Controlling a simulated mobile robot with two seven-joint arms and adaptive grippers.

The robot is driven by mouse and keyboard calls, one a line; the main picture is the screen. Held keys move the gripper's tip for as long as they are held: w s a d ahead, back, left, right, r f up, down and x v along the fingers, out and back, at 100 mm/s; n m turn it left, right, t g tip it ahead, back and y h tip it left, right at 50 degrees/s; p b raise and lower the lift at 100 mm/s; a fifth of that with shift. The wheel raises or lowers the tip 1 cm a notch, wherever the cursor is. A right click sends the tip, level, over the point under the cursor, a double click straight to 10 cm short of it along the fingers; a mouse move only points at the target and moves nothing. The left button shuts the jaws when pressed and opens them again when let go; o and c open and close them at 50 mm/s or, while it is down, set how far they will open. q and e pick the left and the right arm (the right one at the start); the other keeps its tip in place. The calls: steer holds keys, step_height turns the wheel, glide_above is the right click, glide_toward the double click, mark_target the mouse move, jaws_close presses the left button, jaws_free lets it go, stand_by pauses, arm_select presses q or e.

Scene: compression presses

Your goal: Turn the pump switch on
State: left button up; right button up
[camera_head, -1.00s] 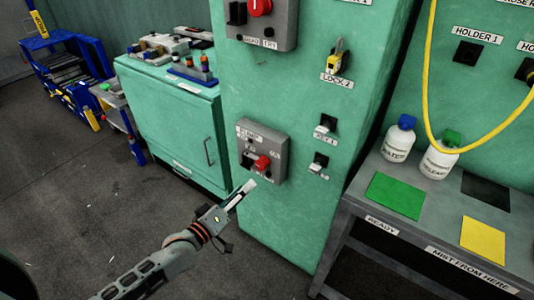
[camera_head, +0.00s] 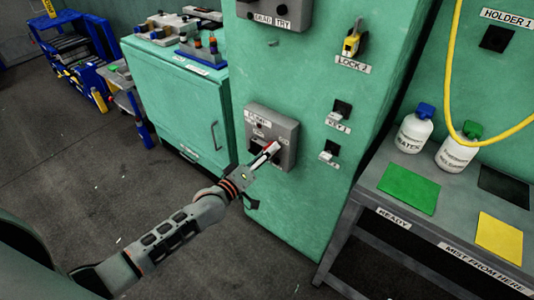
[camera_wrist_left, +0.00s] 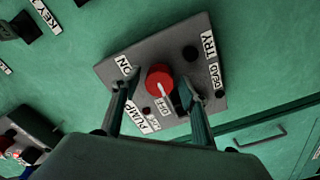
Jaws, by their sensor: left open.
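My left gripper (camera_head: 270,150) is in front of the panel. In the left wrist view my left gripper (camera_wrist_left: 155,95) is open, its fingers on either side of the red knob. Whether they touch it, I cannot tell. My right gripper is out of view.
Two key holders (camera_head: 341,108) and a yellow lock (camera_head: 352,42) are on the cabinet right of the panel. A grey table (camera_head: 380,200) with two bottles and coloured mats stands at right. A green cabinet (camera_head: 180,110) stands at left. Open floor lies at lower left.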

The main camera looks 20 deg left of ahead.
arm_select(q)
steer(key=c, duration=1.1)
jaws_close()
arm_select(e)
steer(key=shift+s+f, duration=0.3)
arm_select(q)
steer(key=shift+r+m, duration=0.1)
steer(key=shift+m, duration=0.2)
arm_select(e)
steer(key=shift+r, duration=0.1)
arm_select(q)
steer(key=shift+m+p, duration=1.95)
steer(key=shift+m, duration=6.65)
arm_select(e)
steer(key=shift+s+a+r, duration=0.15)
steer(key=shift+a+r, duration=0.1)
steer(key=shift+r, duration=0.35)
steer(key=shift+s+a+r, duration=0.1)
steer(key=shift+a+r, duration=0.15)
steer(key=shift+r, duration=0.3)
